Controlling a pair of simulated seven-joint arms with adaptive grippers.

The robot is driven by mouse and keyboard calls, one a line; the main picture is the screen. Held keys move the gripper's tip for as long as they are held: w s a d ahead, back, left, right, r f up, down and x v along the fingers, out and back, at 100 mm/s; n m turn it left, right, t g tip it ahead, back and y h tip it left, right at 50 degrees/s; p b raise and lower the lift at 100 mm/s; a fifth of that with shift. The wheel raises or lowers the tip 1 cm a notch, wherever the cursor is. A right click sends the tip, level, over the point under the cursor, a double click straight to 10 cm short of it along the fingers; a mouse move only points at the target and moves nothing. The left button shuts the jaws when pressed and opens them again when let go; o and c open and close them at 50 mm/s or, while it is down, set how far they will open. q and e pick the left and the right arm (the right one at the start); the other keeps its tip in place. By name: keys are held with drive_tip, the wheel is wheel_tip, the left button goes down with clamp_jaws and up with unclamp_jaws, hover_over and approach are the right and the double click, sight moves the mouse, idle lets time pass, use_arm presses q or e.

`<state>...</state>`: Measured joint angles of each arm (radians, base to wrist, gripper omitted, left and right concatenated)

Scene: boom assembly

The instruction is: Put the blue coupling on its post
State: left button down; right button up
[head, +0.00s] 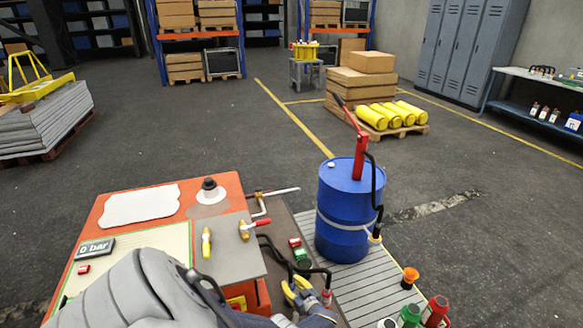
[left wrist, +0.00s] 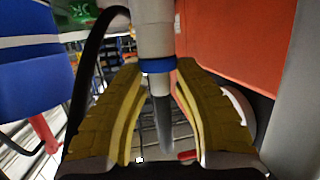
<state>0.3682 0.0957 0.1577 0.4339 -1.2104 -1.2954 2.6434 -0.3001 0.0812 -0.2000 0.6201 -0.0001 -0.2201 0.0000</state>
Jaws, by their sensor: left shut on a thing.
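The blue coupling is a pale grey cylinder with a blue band (left wrist: 156,66) and a narrower dark end. In the left wrist view it sits between the two yellow fingers of my left gripper (left wrist: 160,115), which is shut on it. In the head view the left gripper (head: 297,290) is low in the middle, at the front right of the orange bench; the coupling cannot be made out there. Several posts stand at the lower right, with orange (head: 410,276), green (head: 409,314) and red (head: 435,310) tops. I cannot tell which post is the blue coupling's. My right gripper is out of view.
A blue drum (head: 344,215) with a red hand pump (head: 360,157) stands just behind the posts, on a slatted platform (head: 378,290). The orange bench (head: 228,188) fills the lower left. Black hoses (head: 282,258) run beside the gripper. Open floor lies to the right.

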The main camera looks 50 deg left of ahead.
use_arm(q)
drive_tip(key=c, duration=1.3)
unclamp_jaws()
drive_tip(key=shift+d, duration=0.1)
drive_tip(key=shift+d+r, duration=0.1)
drive_tip(key=shift+d, duration=0.45)
drive_tip(key=v, duration=0.9)
drive_tip(key=shift+d+r, duration=0.2)
drive_tip(key=shift+d, duration=0.1)
